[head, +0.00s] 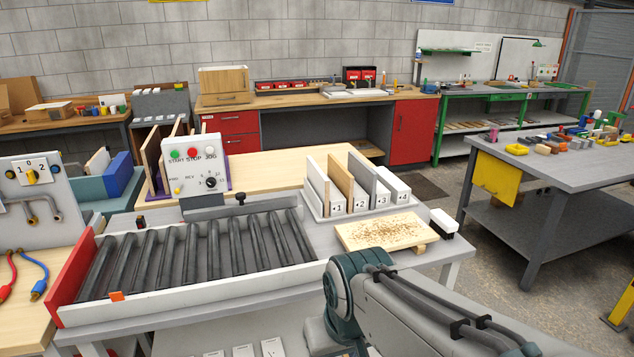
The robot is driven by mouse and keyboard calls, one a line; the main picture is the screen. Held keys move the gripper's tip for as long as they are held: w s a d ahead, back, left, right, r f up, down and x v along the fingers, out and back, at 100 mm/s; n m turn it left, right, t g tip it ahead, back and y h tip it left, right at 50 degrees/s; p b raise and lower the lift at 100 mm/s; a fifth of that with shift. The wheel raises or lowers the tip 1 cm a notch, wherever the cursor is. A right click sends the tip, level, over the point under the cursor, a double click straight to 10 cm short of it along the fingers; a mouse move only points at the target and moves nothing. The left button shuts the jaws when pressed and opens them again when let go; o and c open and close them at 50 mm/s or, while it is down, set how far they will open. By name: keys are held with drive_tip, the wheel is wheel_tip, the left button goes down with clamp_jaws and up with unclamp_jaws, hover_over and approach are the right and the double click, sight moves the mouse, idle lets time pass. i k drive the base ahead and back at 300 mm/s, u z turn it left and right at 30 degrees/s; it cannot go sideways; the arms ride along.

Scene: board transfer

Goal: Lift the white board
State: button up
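A white board (317,184) stands on edge at the left end of a white slotted rack (322,217), by the label 1. A brown wooden board (341,179) stands beside it, and a grey board (364,176) stands to the right of that. The rack sits on the grey work table behind a speckled wooden board. My arm shows at the lower right, in front of the table, but my gripper is out of the frame. Whether the gripper holds anything cannot be seen.
A roller conveyor (195,250) fills the table's left part, with a control box (195,165) behind it. The speckled board (387,232) and a black-and-white block (444,222) lie near the right edge. A cluttered grey bench (560,170) stands at right, with open floor between.

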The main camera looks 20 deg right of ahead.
sight(320, 184)
drive_tip(key=k, duration=0.3)
drive_tip(key=z, duration=0.9)
drive_tip(key=i, duration=0.8)
drive_tip(key=u, duration=0.05)
